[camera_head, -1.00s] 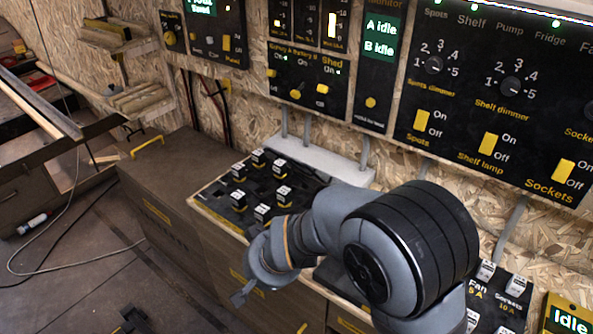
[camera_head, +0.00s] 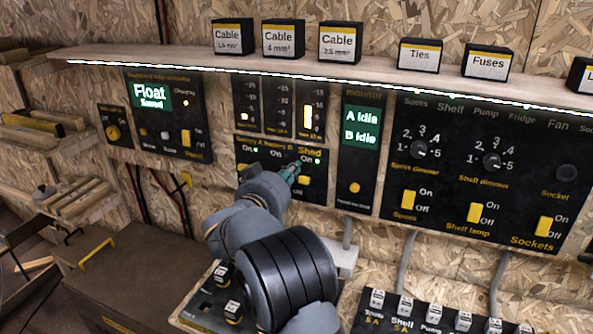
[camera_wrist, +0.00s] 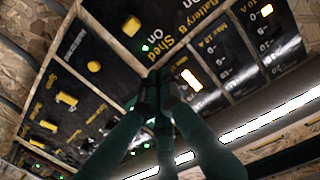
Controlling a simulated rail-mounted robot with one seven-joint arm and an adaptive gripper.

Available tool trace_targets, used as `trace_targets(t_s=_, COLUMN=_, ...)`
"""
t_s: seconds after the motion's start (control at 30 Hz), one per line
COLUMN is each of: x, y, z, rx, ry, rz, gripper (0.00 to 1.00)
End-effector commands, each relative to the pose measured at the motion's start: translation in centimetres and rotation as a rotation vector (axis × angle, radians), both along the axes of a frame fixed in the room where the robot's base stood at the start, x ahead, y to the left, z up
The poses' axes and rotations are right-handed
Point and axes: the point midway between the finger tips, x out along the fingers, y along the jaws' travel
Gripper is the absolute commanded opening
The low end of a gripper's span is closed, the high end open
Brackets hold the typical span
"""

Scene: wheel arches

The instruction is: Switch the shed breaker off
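The shed breaker (camera_head: 303,180) is a yellow toggle on the right of the black battery panel. In the head view it is partly hidden behind my gripper (camera_head: 291,172). The label "Shed" shows above it, with a small green light lit. In the wrist view the shed breaker (camera_wrist: 131,25) is at the top, beside the words "Shed" and "On". My gripper (camera_wrist: 157,78) shows there with its dark green fingers drawn together and nothing seen between them. Its tips are close to the panel near the Shed label. Contact cannot be told.
Other yellow switches, including the spots switch (camera_head: 408,200) and shelf lamp switch (camera_head: 474,212), are on the panel to the right. A monitor (camera_head: 361,125) reads "A idle, B idle". A lit shelf edge (camera_head: 330,77) runs above. My arm hides part of the battery panel.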

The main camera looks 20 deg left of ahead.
Motion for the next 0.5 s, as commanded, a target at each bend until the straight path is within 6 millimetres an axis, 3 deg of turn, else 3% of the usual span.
trace_targets(t_s=0.5, x=0.60, y=0.43, z=-0.23, rx=-0.016, ry=0.006, rz=0.011, gripper=0.00)
